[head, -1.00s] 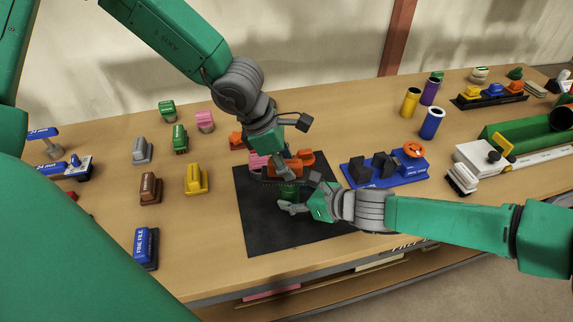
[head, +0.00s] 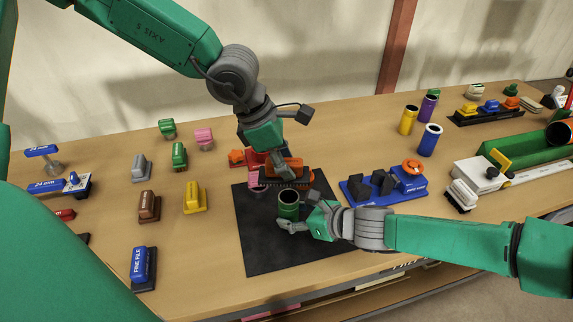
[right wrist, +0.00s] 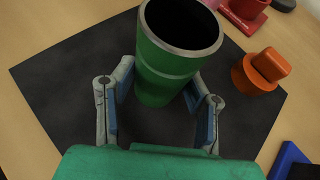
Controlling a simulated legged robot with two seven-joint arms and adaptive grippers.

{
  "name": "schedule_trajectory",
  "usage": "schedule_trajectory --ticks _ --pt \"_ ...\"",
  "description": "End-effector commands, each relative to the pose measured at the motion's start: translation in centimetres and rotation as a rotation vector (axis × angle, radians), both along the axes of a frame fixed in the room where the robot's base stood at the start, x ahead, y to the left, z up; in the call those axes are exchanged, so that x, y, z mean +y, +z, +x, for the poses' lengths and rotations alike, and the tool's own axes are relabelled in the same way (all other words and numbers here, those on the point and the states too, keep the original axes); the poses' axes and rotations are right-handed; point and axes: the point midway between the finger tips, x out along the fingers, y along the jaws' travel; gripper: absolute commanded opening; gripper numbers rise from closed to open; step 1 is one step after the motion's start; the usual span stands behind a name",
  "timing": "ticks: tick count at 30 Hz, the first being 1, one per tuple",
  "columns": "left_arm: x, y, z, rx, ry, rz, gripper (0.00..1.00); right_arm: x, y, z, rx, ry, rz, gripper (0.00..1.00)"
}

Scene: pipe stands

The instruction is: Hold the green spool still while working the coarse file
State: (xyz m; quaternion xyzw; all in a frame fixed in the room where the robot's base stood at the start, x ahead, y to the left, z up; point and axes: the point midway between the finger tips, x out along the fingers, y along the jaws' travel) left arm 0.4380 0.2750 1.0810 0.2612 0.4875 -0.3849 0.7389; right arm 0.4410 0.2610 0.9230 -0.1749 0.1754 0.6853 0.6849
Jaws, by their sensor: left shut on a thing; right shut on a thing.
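The green spool (head: 289,208) stands upright on the black mat (head: 272,244), its open top showing. My right gripper (head: 300,213) is shut on it from the right. In the right wrist view the fingers flank the spool (right wrist: 168,62) on both sides. My left gripper (head: 284,160) is shut on an orange-handled file (head: 287,178) with a dark underside, apparently the coarse file. It shows just behind the spool's rim, so its underside is partly hidden. I cannot tell whether file and spool touch. The file is not clearly identifiable in the right wrist view.
A pink piece (head: 254,182) sits close left of the held file. A blue fixture (head: 384,190) stands right of the mat. A blue fine file (head: 140,266), yellow block (head: 194,200) and brown block (head: 149,208) stand left. The front of the mat is clear.

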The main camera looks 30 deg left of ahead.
Motion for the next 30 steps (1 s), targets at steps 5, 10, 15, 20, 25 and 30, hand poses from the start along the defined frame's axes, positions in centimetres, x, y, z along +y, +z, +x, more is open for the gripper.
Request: schedule_trajectory --ticks 5,10,15,20,25,30 --pt "0.0 0.0 0.0 -0.001 0.000 0.000 0.00 0.0 -0.1 0.0 0.000 -0.001 -0.001 0.07" --pt "0.0 0.0 0.0 -0.001 0.000 0.000 0.00 0.0 0.0 0.0 0.000 -0.001 -0.001 0.65" --pt "0.0 0.1 0.0 -0.001 0.000 0.000 0.00 0.0 0.0 0.0 0.000 -0.001 0.000 0.65" --pt "-0.1 0.1 0.0 -0.002 -0.001 0.000 0.00 -0.4 0.2 0.1 0.000 -0.001 0.000 0.65" --pt "-0.1 0.1 0.0 -0.002 0.000 0.000 0.00 -2.5 1.2 0.2 0.001 -0.003 -0.001 0.65" --pt "-0.1 0.1 0.0 -0.002 0.000 0.001 0.00 -5.8 3.1 0.2 0.001 -0.003 0.000 0.65"
